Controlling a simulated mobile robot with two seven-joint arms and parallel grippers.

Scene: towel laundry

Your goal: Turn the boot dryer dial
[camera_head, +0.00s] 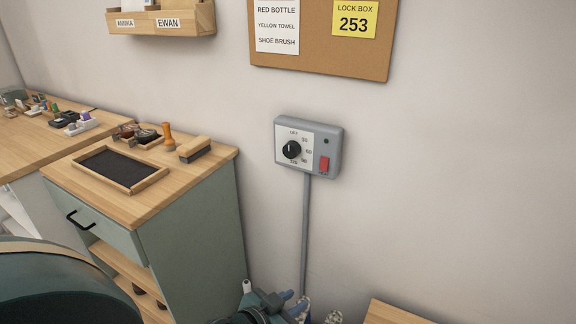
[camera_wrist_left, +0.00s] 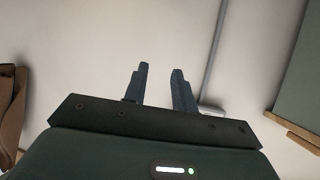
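The boot dryer control is a grey box (camera_head: 334,148) on the wall, with a white dial plate. Its round black dial (camera_head: 291,149) has a white mark pointing up, near OFF. Numbers run down the right side and below. A red switch (camera_head: 324,164) and a small dark spot are on the box's right part. My left gripper (camera_head: 284,302) is low at the bottom edge, well below the box and apart from it. In the left wrist view its two fingers (camera_wrist_left: 160,88) are apart with nothing between them. My right gripper is not in view.
A grey conduit (camera_head: 305,230) runs down the wall from the box. A green cabinet (camera_head: 195,235) with a tray (camera_head: 104,168) and brushes on top stands left. A cork board (camera_head: 320,60) hangs above. A wooden surface (camera_head: 390,313) is at bottom right. The wall around the box is clear.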

